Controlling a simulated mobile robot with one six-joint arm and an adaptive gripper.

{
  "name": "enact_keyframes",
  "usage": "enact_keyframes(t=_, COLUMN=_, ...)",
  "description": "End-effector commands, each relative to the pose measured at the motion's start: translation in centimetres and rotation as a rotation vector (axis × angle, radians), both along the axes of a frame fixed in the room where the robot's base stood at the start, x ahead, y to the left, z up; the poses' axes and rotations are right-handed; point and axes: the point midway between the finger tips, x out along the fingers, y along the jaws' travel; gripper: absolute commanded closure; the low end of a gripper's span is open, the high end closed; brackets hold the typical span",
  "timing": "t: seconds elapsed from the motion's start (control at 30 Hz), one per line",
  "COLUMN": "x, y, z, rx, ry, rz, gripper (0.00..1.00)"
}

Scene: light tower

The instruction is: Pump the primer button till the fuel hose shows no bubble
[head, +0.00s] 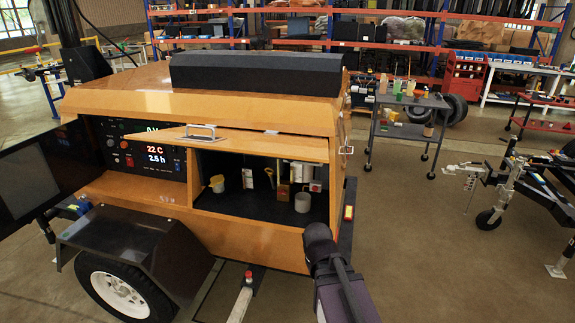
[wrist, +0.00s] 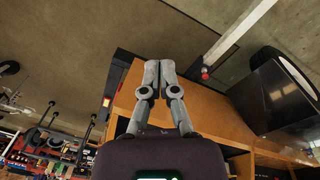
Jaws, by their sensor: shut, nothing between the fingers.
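The orange light tower trailer (head: 262,242) stands in the head view with its side hatch (head: 245,146) raised. Inside the open engine bay (head: 232,207) are a yellow cup-like part (head: 217,184), a yellow looped handle (head: 269,177), a brown block (head: 283,193), a grey cylinder (head: 303,202) and white parts. The primer button, the fuel hose and any bubble are too small to tell. My gripper (wrist: 152,68) is shut and empty in the wrist view, with the orange bodywork behind its fingers. In the head view my arm is right of the bay, in front of the trailer.
A control panel (head: 152,159) with lit readouts is left of the bay. A black fender (head: 135,246) and wheel (head: 118,289) stick out at front left. A grey cart (head: 408,132) stands behind at right, and a tow hitch (head: 500,188) is far right. Open floor lies between.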

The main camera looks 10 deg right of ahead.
Motion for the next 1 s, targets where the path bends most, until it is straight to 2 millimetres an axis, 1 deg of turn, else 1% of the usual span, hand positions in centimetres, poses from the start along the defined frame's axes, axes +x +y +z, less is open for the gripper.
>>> enact_keyframes(t=0.03, x=1.0, y=-0.3, z=-0.1, rx=-0.032, ry=-0.016, rz=0.037, gripper=1.0)
enact_keyframes(t=0.17, x=3.5, y=-1.4, z=0.0, rx=-0.145, ry=-0.064, rz=0.159, gripper=1.0)
enact_keyframes(t=0.27, x=5.8, y=-2.2, z=0.4, rx=-0.251, ry=-0.098, rz=0.278, gripper=1.0)
enact_keyframes(t=0.4, x=9.1, y=-3.3, z=1.3, rx=-0.418, ry=-0.135, rz=0.455, gripper=1.0)
enact_keyframes(t=0.53, x=12.2, y=-3.8, z=2.5, rx=-0.579, ry=-0.15, rz=0.624, gripper=1.0)
enact_keyframes(t=0.67, x=15.3, y=-4.0, z=4.0, rx=-0.746, ry=-0.148, rz=0.793, gripper=1.0)
enact_keyframes(t=0.77, x=17.6, y=-3.7, z=5.2, rx=-0.877, ry=-0.135, rz=0.924, gripper=1.0)
enact_keyframes(t=0.87, x=19.8, y=-3.2, z=6.5, rx=-1.013, ry=-0.111, rz=1.055, gripper=1.0)
enact_keyframes(t=1.0, x=22.8, y=-2.0, z=8.4, rx=-1.206, ry=-0.058, rz=1.234, gripper=1.0)
